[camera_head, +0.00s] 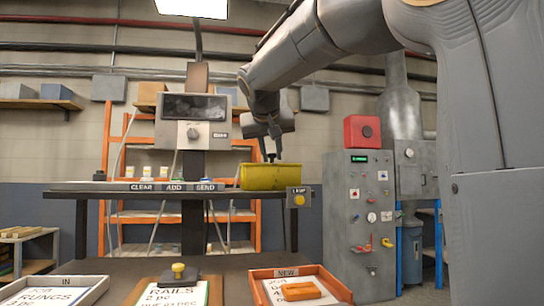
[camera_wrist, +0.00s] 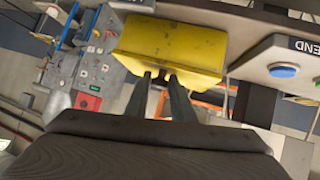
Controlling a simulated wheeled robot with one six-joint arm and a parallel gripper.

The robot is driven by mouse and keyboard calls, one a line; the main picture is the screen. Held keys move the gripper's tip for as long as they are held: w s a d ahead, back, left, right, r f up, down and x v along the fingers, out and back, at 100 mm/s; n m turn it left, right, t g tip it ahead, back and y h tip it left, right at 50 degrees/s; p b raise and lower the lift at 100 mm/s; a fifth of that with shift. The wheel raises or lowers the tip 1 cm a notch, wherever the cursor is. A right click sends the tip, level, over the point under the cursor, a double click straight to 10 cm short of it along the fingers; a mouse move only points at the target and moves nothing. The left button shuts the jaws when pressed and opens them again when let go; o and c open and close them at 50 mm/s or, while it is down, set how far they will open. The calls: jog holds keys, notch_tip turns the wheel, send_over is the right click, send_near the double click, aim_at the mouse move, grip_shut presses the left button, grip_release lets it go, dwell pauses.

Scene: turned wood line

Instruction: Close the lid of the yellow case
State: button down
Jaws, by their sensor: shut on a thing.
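The yellow case (camera_head: 272,178) sits at the right end of the dark shelf, beside the lamp box. In the wrist view, a broad scuffed yellow face of the case (camera_wrist: 172,46) fills the upper middle. My gripper (camera_head: 271,158) points down at the top edge of the case. In the wrist view, the two dark fingers of my gripper (camera_wrist: 162,78) reach the near yellow edge and are shut on it. I cannot tell how far the lid stands open, and the inside of the case is hidden.
The shelf (camera_head: 160,194) carries CLEAR, ADD and SEND labels left of the case. A lamp box (camera_head: 299,197) is close at its right. A grey control cabinet (camera_head: 362,220) with a red box (camera_head: 362,132) on top stands further right. Trays lie on the table in front.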

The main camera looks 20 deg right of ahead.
notch_tip(320, 180, down, 2)
jog(key=shift+f+g, duration=0.1)
jog(key=shift+g, duration=0.2)
jog(key=c, duration=1.5)
grip_release()
jog(key=shift+c, duration=0.2)
jog(key=shift+a, duration=0.1)
jog(key=d+r+v, duration=0.1)
jog(key=v, duration=0.8)
jog(key=shift+w, duration=0.25)
jog(key=shift+r, duration=0.15)
